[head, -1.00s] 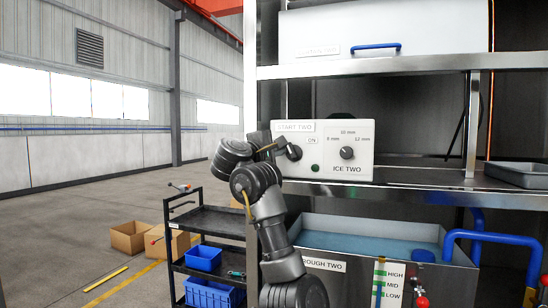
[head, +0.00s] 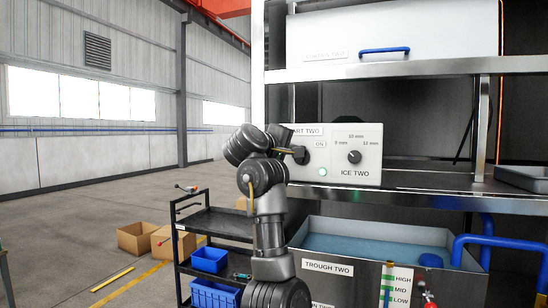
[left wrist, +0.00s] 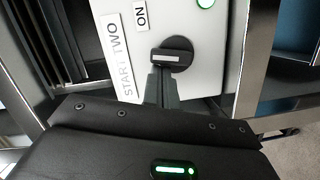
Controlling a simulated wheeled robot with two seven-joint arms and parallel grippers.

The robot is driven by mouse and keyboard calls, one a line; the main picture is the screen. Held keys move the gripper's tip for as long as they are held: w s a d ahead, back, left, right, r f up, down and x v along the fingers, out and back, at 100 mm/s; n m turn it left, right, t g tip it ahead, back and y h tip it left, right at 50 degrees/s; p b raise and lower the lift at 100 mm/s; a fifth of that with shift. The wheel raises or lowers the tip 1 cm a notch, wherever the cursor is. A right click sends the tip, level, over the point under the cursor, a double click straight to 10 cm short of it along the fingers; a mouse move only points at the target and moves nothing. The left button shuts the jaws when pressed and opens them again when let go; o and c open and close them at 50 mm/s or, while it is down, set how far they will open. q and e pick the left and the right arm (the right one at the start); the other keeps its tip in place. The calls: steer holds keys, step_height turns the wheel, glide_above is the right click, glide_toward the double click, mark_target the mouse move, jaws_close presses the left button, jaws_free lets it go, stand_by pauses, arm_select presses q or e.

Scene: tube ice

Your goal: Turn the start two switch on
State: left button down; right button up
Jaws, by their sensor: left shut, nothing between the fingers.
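The ICE TWO panel (head: 368,160) is a white control box on the steel rack, with a partly covered START TWO label (head: 310,131). The start two switch is a dark round knob (head: 300,155); in the left wrist view the knob (left wrist: 172,58) has a white bar lying across the picture. The ON label (head: 319,144) is beside it. The green lamp (head: 322,172) is lit, also in the left wrist view (left wrist: 205,3). My left gripper (left wrist: 162,85) is shut and empty, its fingertips at the knob's edge; I cannot tell whether they touch. My right gripper is out of view.
A size dial (head: 354,157) sits right of the switch. Below are the trough (head: 328,267) and blue pipes (head: 500,240). A shelf (head: 420,182) carries the panel. A black cart (head: 215,222) with blue bins and cardboard boxes stand at left.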

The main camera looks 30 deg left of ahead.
arm_select(q)
steer(key=s+a+r+b, duration=0.2)
steer(key=s+a+r, duration=0.1)
steer(key=s, duration=0.7)
steer(key=shift+s+b, duration=0.3)
steer(key=shift+s, duration=0.05)
steer(key=shift+r, duration=0.1)
